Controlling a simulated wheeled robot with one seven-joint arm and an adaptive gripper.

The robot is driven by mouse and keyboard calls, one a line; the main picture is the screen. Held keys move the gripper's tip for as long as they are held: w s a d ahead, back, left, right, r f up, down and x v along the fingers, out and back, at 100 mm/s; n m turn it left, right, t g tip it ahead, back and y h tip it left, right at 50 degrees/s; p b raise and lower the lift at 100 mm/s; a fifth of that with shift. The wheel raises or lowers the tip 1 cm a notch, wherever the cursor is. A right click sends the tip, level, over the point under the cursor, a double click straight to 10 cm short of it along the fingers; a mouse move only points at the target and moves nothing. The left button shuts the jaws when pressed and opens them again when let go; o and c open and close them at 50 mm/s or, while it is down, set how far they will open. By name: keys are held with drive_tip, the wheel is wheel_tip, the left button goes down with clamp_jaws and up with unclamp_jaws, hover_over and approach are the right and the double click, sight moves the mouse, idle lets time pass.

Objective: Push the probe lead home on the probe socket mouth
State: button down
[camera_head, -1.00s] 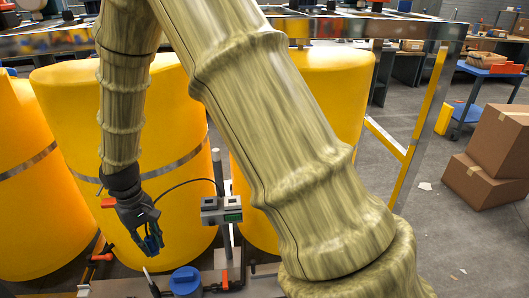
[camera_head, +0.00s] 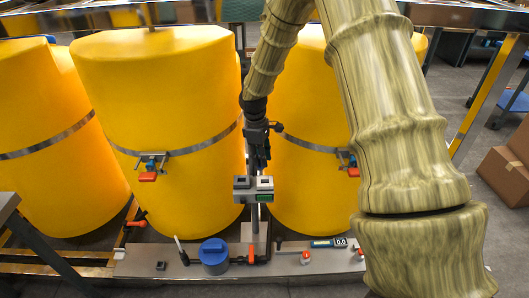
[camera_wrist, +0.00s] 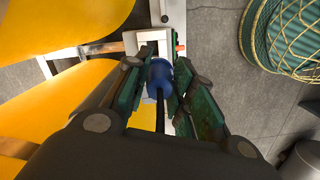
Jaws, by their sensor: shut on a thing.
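My gripper (camera_wrist: 160,72) is shut on the blue plug of the probe lead (camera_wrist: 159,80), with its black cable running back between the fingers in the wrist view. In the head view my gripper (camera_head: 259,158) points down just above the grey box with a green display (camera_head: 254,190), on the upright post. The probe socket mouth cannot be made out; the plug and fingers cover that area. I cannot tell whether the plug touches it.
Below the box is a grey skid plate (camera_head: 180,262) with a blue-capped fitting (camera_head: 214,256), an orange-red valve handle (camera_head: 251,254) and a small meter (camera_head: 328,243). Yellow tanks (camera_head: 155,110) stand close behind. A basket-like green thing (camera_wrist: 290,40) stands at the right in the wrist view.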

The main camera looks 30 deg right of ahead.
drive_tip(key=shift+d+f+n, duration=0.1)
drive_tip(key=shift+d+n, duration=0.2)
drive_tip(key=shift+d, duration=0.55)
drive_tip(key=shift+s+r+p, duration=0.1)
drive_tip(key=shift+r+p, duration=0.1)
drive_tip(key=shift+p, duration=0.5)
drive_tip(key=shift+f+b, duration=0.85)
drive_tip(key=shift+f, duration=2.2)
drive_tip(key=shift+p, duration=1.25)
drive_tip(key=shift+f, duration=0.6)
drive_tip(key=shift+r+p, duration=0.35)
drive_tip(key=shift+p, duration=0.15)
drive_tip(key=shift+p, duration=0.6)
idle(0.5)
